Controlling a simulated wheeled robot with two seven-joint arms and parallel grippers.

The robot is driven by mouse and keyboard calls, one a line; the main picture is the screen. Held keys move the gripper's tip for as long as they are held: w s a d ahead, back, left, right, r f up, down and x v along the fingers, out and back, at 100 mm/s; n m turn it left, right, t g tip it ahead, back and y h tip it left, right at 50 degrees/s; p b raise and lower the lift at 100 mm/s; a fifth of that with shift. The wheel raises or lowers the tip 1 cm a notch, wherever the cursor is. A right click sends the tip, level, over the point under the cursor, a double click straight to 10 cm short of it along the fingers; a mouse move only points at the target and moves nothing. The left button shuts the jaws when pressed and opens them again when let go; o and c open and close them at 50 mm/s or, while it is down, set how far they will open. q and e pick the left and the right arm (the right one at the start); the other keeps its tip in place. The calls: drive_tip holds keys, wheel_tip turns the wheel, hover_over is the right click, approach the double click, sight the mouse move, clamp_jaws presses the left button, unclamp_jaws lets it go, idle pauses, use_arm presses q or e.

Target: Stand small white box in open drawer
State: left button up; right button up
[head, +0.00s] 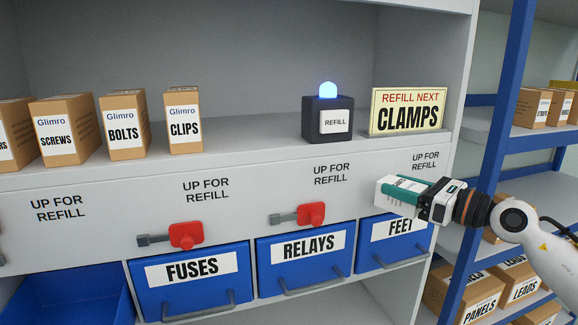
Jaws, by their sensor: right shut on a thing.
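A small white box (386,191) with dark print and teal on it is held in my right gripper (418,198), at the right in the head view. The gripper is shut on it and holds it in front of the cabinet, just above the FEET drawer (386,258). An open blue drawer (70,299) is at the lower left, well to the left of the box. Its inside shows in part and looks empty; its front is cut off by the frame. My left gripper is not in view.
The FUSES drawer (195,296) and RELAYS drawer (305,265) look shut, with grey handles jutting out. Red latches (185,235) (310,214) stick out above them. Brown cartons (122,125), a lit REFILL box (328,120) and a CLAMPS sign (408,110) stand on the shelf. A blue rack post (495,160) is close behind my right arm.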

drive_tip(key=s+a+f, duration=0.2)
drive_tip(key=s+f, duration=0.2)
drive_tip(key=f, duration=0.7)
drive_tip(key=s+f+m+t+h, duration=0.2)
drive_tip(key=s+f+m+h, duration=0.2)
drive_tip(key=s, duration=0.7)
drive_tip(key=s+a+f+m+t+h, duration=0.1)
drive_tip(key=s+f+m+t+h, duration=0.2)
drive_tip(key=s+f+m+h, duration=0.2)
drive_tip(key=s+f+h, duration=0.3)
drive_tip(key=s+f, duration=0.2)
drive_tip(key=f, duration=0.2)
drive_tip(key=shift+s+h, duration=0.35)
drive_tip(key=shift+h, duration=0.05)
drive_tip(key=shift+a, duration=0.15)
